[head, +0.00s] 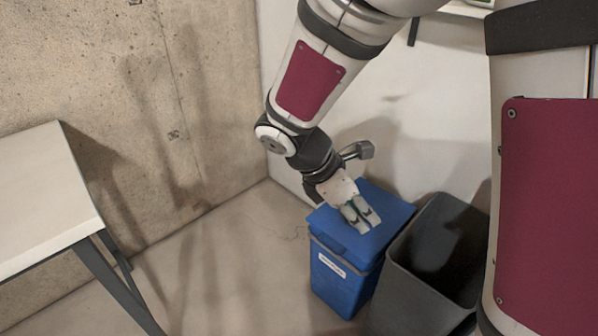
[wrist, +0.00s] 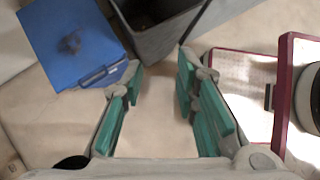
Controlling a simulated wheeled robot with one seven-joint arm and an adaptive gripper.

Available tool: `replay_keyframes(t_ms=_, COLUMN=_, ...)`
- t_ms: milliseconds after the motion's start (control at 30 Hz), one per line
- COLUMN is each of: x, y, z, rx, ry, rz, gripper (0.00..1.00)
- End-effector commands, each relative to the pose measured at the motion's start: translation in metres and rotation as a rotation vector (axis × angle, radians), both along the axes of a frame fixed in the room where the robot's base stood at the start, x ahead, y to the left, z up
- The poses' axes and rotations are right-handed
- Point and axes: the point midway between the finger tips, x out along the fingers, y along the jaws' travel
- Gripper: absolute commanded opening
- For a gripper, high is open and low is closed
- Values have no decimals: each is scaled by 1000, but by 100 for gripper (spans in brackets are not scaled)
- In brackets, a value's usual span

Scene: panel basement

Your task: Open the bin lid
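The blue bin (head: 338,282) stands on the floor with its blue lid (head: 385,204) down. A white label is on its front, and a lip (head: 328,241) juts out along the front edge of the lid. My gripper (head: 362,224) appears in front of the lid in the head view; whether it touches cannot be told there. In the wrist view, my gripper (wrist: 160,64) is open with nothing between its green-padded fingers. The lid (wrist: 70,38) is at upper left there, with its lip (wrist: 104,76) close beside the left fingertip.
An open dark grey bin (head: 408,285) stands right beside the blue bin; it also shows in the wrist view (wrist: 160,42). Walls rise behind the bins and to the left. A white table (head: 40,190) is at left. The floor before the blue bin is clear.

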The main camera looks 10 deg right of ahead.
Motion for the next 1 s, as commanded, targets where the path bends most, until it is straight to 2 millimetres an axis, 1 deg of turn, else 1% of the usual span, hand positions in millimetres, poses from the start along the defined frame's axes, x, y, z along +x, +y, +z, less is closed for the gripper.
replay_keyframes(t_ms=33, x=13, y=6, z=-32, rx=-56, ry=64, rz=94, gripper=28)
replay_keyframes(t_ms=67, x=19, y=9, z=-44, rx=-89, ry=100, rz=153, gripper=28)
replay_keyframes(t_ms=100, x=28, y=13, z=-62, rx=-134, ry=150, rz=231, gripper=28)
replay_keyframes(t_ms=167, x=40, y=19, z=-88, rx=-202, ry=224, rz=346, gripper=28)
replay_keyframes(t_ms=200, x=47, y=23, z=-106, rx=-248, ry=276, rz=421, gripper=28)
replay_keyframes(t_ms=267, x=59, y=31, z=-132, rx=-322, ry=352, rz=535, gripper=28)
replay_keyframes(t_ms=300, x=66, y=36, z=-150, rx=-371, ry=405, rz=609, gripper=28)
replay_keyframes(t_ms=367, x=75, y=44, z=-177, rx=-447, ry=487, rz=719, gripper=28)
replay_keyframes(t_ms=400, x=82, y=49, z=-195, rx=-500, ry=540, rz=790, gripper=28)
replay_keyframes(t_ms=467, x=90, y=57, z=-223, rx=-582, ry=623, rz=895, gripper=28)
replay_keyframes(t_ms=500, x=95, y=63, z=-240, rx=-637, ry=677, rz=961, gripper=28)
replay_keyframes(t_ms=600, x=106, y=77, z=-280, rx=-770, ry=807, rz=1106, gripper=28)
replay_keyframes(t_ms=700, x=113, y=88, z=-311, rx=-881, ry=914, rz=1216, gripper=28)
replay_keyframes(t_ms=800, x=117, y=96, z=-333, rx=-963, ry=992, rz=1290, gripper=28)
replay_keyframes(t_ms=900, x=119, y=100, z=-345, rx=-1011, ry=1037, rz=1330, gripper=28)
replay_keyframes(t_ms=1000, x=122, y=100, z=-349, rx=-1031, ry=1056, rz=1345, gripper=28)
